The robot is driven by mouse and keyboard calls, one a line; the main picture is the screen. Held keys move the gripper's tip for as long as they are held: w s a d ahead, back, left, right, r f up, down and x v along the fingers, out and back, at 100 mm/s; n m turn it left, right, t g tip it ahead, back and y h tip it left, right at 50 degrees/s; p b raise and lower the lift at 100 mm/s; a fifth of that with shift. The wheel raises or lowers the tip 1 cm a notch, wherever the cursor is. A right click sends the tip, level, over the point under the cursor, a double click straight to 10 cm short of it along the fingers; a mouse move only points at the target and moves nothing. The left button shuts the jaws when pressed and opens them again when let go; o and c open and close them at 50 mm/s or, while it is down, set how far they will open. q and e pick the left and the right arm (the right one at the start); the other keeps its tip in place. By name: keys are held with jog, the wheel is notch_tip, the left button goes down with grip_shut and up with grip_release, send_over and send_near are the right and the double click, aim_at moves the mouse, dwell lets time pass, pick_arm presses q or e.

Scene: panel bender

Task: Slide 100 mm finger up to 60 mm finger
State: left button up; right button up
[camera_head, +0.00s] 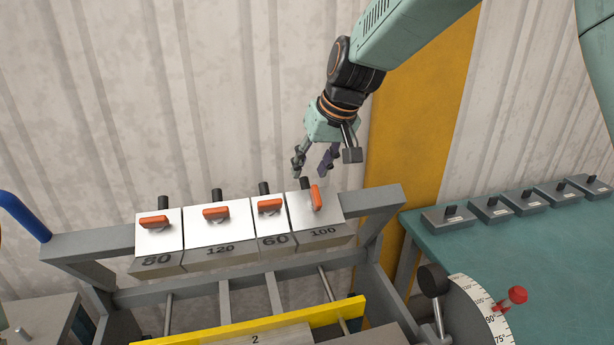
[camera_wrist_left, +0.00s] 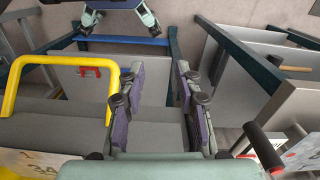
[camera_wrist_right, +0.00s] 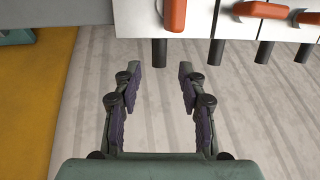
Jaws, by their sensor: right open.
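The 100 mm finger (camera_head: 315,208) is the rightmost white-topped block on the beam in the head view. Its orange lever (camera_head: 316,197) points lengthwise, while the other levers lie crosswise. The 60 mm finger (camera_head: 271,225) is just left of it; I cannot tell whether they touch. My right gripper (camera_head: 312,168) is open and empty, above and behind the 100 mm finger's black post (camera_head: 306,184). The right wrist view shows this post (camera_wrist_right: 159,52) just beyond the open fingertips (camera_wrist_right: 156,78). My left gripper (camera_wrist_left: 160,78) is open and empty, away from the fingers.
The 120 mm finger (camera_head: 219,232) and another finger (camera_head: 159,236) stand left on the grey beam (camera_head: 375,200). A yellow bar (camera_head: 300,322) runs in front. A teal table (camera_head: 545,245) with several grey blocks and an angle dial (camera_head: 480,310) are right. A corrugated wall is behind.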

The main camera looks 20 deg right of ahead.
aim_at(325, 192)
jog(key=v, duration=0.7)
jog(key=shift+r, duration=0.3)
jog(key=shift+s, duration=0.15)
jog(key=shift+s+d, duration=0.1)
jog(key=shift+s, duration=0.1)
